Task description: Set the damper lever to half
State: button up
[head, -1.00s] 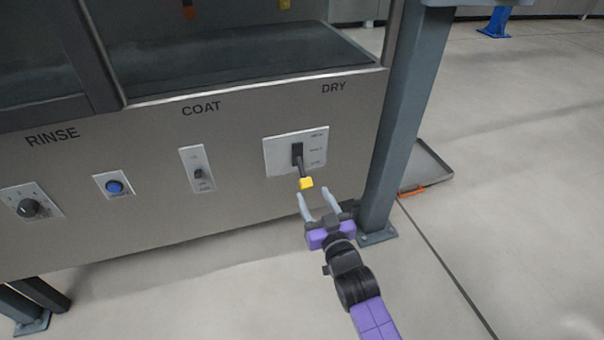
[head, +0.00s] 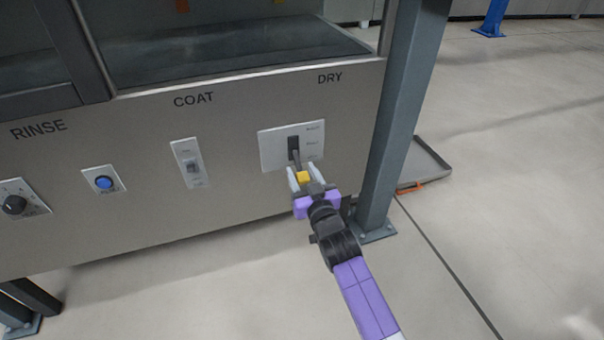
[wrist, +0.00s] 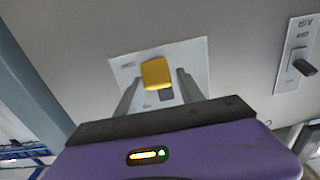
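The damper lever is a dark arm with a yellow end (head: 302,177), on a pale plate (head: 272,152) below the word DRY. It sticks out from a black slot and slants downward. The marks beside the slot are too small to read. My gripper (head: 302,174) is at the lever, with one finger on each side of the yellow end. In the wrist view the yellow end (wrist: 157,73) sits between the two spread fingers, which appear apart from it. Much of the lever's arm is hidden there behind the yellow end.
A grey post (head: 397,120) stands close to the right of my gripper. Left along the panel are a switch (head: 190,165), a blue button (head: 103,182) and a black knob (head: 14,204). A grey tray (head: 432,163) lies on the floor behind the post.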

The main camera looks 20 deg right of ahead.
grip_shut()
dwell(1.2)
